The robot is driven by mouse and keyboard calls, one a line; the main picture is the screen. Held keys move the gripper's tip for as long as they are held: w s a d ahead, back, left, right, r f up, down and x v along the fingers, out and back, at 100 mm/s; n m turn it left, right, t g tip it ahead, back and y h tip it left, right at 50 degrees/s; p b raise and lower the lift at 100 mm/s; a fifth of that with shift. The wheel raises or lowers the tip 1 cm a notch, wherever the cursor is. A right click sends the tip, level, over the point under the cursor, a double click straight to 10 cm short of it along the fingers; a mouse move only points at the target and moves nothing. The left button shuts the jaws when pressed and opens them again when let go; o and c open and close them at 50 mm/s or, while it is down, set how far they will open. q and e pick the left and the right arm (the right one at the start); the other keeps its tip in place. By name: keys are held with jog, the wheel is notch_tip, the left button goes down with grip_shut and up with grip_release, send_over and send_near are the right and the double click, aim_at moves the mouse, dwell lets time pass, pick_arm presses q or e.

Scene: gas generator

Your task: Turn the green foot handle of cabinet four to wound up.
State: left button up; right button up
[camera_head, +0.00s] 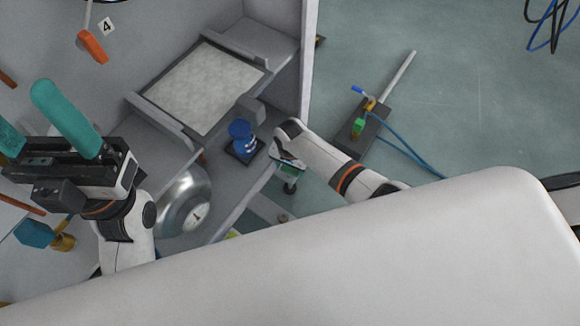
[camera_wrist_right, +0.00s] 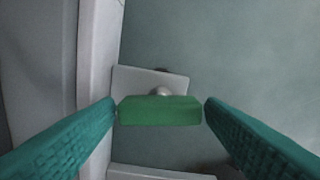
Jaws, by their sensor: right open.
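The green handle (camera_wrist_right: 160,110) shows in the right wrist view as a flat bar with a round metal pin behind it and a pale plate. My right gripper (camera_wrist_right: 160,104) is open, with one teal finger on each side of the handle. The left finger is very close to the bar's end; I cannot tell whether it touches. In the head view my right arm reaches down beside the cabinet frame, and its fingers and the handle are mostly hidden. My left gripper (camera_head: 35,108) is open and empty at the left. A number 4 label (camera_head: 106,26) is on the panel above.
An orange handle (camera_head: 93,47) is near the label. A blue insulator-like part (camera_head: 241,134), a round metal gauge body (camera_head: 184,204) and a pale tray (camera_head: 205,87) sit inside the cabinet. A floor device (camera_head: 361,132) with blue hoses stands right of my right arm. Open floor lies beyond.

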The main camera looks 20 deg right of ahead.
jog(key=c, duration=0.7)
jog(key=shift+r, duration=0.1)
